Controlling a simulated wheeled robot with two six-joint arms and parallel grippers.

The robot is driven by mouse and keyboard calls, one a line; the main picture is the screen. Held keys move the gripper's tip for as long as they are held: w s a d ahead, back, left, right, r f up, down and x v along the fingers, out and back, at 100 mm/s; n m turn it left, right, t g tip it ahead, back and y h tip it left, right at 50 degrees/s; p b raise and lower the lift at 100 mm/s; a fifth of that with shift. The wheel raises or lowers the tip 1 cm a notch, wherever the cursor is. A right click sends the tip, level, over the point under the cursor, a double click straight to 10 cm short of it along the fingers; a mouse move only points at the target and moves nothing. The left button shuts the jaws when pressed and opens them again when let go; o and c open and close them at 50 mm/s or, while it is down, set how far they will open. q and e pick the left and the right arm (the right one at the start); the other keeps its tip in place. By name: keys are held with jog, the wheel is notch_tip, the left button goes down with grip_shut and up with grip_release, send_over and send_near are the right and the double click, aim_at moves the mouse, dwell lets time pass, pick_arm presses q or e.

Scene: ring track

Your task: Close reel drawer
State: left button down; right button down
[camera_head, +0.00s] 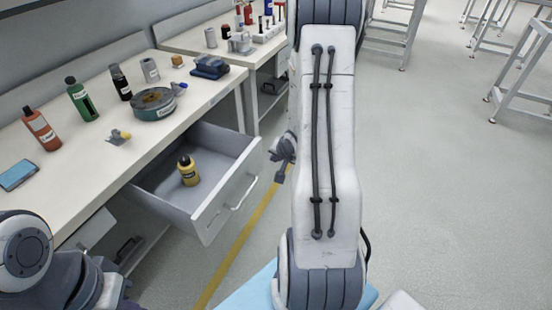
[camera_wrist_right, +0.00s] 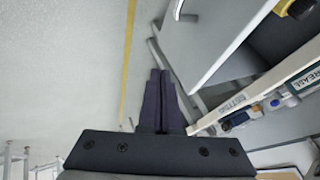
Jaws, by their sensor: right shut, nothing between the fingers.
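The reel drawer (camera_head: 188,218) is pulled out from under the workbench in the head view, with a metal bar handle (camera_head: 240,194) on its front. In the right wrist view the fingers (camera_wrist_right: 160,85) are shut and empty. The drawer (camera_wrist_right: 215,40) and its handle (camera_wrist_right: 178,10) show above and right of them. My left arm shows at the lower left; its fingers are not visible.
A second bench stands behind. The floor right of my right arm is clear up to metal frames at the far right.

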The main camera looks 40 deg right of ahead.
aim_at(258, 160)
pick_arm(q)
jog(key=shift+f+b, duration=0.4)
jog(key=shift+f, duration=0.25)
pick_arm(e)
jog(key=shift+w+a+f, duration=0.1)
jog(key=shift+w+f, duration=0.55)
jog(key=shift+w, duration=0.45)
jog(key=shift+w+a+f, duration=0.15)
jog(key=shift+w+f, duration=0.55)
jog(key=shift+w, duration=0.4)
jog(key=shift+w+a+f, duration=0.1)
jog(key=shift+w+f, duration=0.55)
jog(key=shift+w, duration=0.45)
